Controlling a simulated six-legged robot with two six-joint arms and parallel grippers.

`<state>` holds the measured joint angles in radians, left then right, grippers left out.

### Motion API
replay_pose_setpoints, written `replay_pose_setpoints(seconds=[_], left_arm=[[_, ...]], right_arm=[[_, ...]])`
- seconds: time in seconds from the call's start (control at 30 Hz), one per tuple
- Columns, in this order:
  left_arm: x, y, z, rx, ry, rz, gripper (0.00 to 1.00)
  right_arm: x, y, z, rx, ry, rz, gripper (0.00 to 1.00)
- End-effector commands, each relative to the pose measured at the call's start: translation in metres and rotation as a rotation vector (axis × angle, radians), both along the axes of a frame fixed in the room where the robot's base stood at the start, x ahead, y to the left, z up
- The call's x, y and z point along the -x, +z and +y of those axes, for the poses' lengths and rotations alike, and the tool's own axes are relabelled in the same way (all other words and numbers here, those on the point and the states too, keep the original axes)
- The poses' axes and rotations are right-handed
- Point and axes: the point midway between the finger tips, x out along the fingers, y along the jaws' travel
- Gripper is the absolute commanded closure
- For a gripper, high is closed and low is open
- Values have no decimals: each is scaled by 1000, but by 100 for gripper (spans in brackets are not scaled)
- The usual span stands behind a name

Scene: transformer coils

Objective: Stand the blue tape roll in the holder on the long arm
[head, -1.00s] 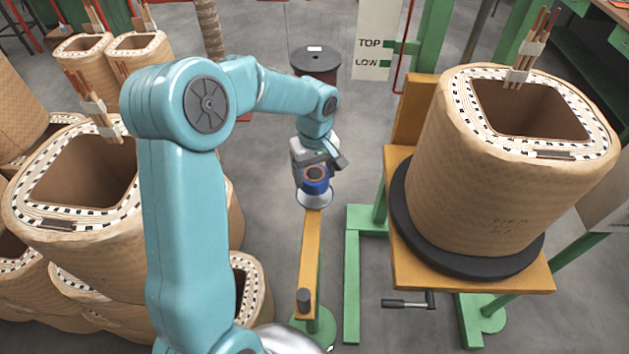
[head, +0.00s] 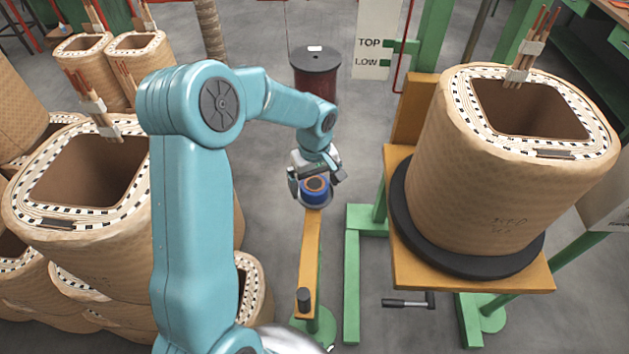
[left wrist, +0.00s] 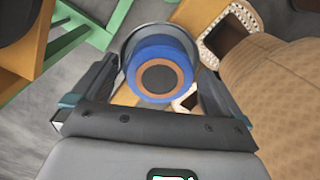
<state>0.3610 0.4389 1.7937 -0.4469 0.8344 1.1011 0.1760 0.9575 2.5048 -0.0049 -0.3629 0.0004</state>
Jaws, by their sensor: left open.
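The blue tape roll (head: 315,196) has an orange-brown ring and a dark centre facing up. It sits at the round grey holder at the far end of the yellow long arm (head: 308,250). In the left wrist view the roll (left wrist: 148,88) shows within the holder's grey rim (left wrist: 133,42); its underside is hidden. My left gripper (head: 316,186) is open, with one finger on each side of the roll. In the left wrist view gaps show between the roll and both fingers of the gripper (left wrist: 155,75). My right gripper is not in view.
A paper-wrapped coil (head: 490,185) stands on a black disc on the yellow platform at the right. More coils (head: 75,240) are stacked at the left. A dark red drum (head: 316,75) stands behind the holder. A dark peg (head: 304,298) is at the long arm's near end.

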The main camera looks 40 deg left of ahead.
Motion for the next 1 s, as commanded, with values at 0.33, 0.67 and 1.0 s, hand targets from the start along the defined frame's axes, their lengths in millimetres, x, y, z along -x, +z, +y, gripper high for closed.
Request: replay_pose_setpoints(seconds=[0.33, 0.67, 1.0], left_arm=[[-1, 68, 0, -1, -1, -7, 0], [0, 119, 0, -1, 0, -1, 0], [0, 122, 0, 0, 0, 0, 0]], right_arm=[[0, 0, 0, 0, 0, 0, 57], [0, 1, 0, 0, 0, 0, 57], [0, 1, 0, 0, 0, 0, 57]])
